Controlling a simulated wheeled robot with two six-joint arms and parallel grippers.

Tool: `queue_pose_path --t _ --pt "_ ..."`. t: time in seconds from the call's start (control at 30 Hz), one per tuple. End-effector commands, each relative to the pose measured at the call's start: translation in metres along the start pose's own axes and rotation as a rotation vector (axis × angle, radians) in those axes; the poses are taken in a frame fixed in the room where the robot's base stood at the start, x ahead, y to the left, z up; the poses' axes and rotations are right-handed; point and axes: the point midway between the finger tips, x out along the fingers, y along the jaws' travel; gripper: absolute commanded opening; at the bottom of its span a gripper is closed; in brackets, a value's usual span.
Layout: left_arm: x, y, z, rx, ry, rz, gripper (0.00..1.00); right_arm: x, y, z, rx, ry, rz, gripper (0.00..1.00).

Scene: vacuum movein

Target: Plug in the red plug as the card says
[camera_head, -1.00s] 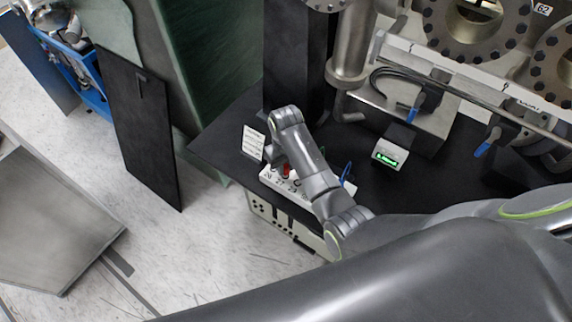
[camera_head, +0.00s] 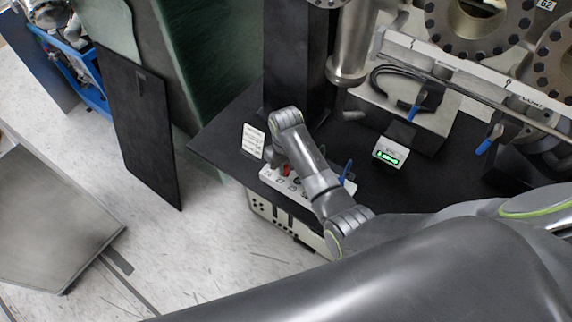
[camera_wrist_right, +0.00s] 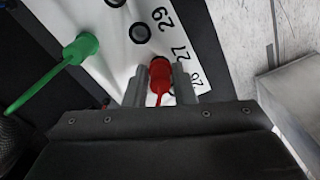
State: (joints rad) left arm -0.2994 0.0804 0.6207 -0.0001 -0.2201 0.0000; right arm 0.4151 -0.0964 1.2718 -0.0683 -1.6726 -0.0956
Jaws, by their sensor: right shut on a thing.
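The red plug (camera_wrist_right: 160,75) is between the two fingers of my right gripper (camera_wrist_right: 160,88), which is shut on it. It is over the white numbered strip (camera_wrist_right: 90,22) beside the label 27; whether it is seated in a socket is hidden. The head view shows the red plug (camera_head: 286,170) by my right gripper (camera_head: 280,160), above the strip's left end. The white card (camera_head: 253,140) stands just left of the gripper; its print is too small to read. A dark round socket (camera_wrist_right: 139,33) beside label 29 is empty. My left gripper is out of view.
A green plug (camera_wrist_right: 80,48) stands on the strip. A blue plug (camera_head: 347,171) shows right of my forearm. A small green-lit display (camera_head: 389,153) and steel pipework with blue-handled valves (camera_head: 484,147) lie to the right. The black table (camera_head: 225,140) is bare at its left corner.

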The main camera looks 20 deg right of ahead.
Motion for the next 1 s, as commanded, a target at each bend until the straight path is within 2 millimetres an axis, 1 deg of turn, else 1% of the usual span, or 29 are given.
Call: queue_pose_path --t 0.57,0.6,0.73,0.77,1.0 --pt "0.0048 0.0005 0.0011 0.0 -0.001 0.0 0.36 0.0087 0.0002 -0.0005 0.0 0.002 0.0 0.03" --pt "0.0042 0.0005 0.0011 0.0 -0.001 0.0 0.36 0.0079 0.0002 -0.0006 0.0 0.002 0.0 0.29" --pt "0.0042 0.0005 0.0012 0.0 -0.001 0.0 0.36 0.008 0.0002 -0.0004 0.0 0.002 0.0 0.46" --pt "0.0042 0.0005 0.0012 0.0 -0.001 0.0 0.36 0.008 0.0001 -0.0004 0.0 0.002 0.0 0.49" --pt "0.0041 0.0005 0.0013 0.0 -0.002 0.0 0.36 0.0081 0.0001 -0.0001 0.0 0.0 0.0 0.49"
